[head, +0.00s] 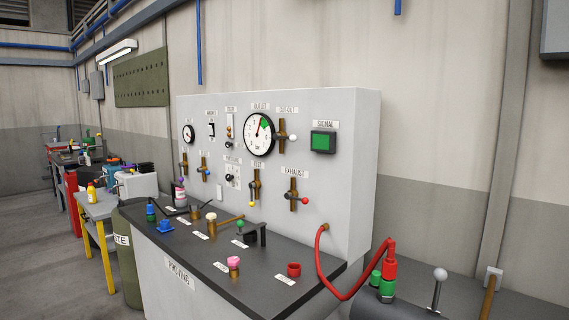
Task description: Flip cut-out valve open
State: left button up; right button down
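The cut-out valve (282,136) is on the upright grey panel, under a small label that seems to read CUT-OUT, just right of the large gauge. Its body is a short upright brass pipe. Its handle sticks out sideways to the right and ends in a white knob (293,137). Neither of my grippers shows in the head view, and nothing touches the valve.
The panel (350,150) also bears a large gauge (258,134), a green signal light (323,142) and an exhaust valve (293,195) with a red knob. Small fittings stand on the dark bench top (205,262). A red hose (322,268) loops at the right.

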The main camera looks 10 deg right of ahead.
aim_at(276, 136)
jog(key=i+j, duration=0.5)
jog(key=i, duration=0.15)
jog(key=i+j, duration=1.05)
jog(key=i, duration=0.25)
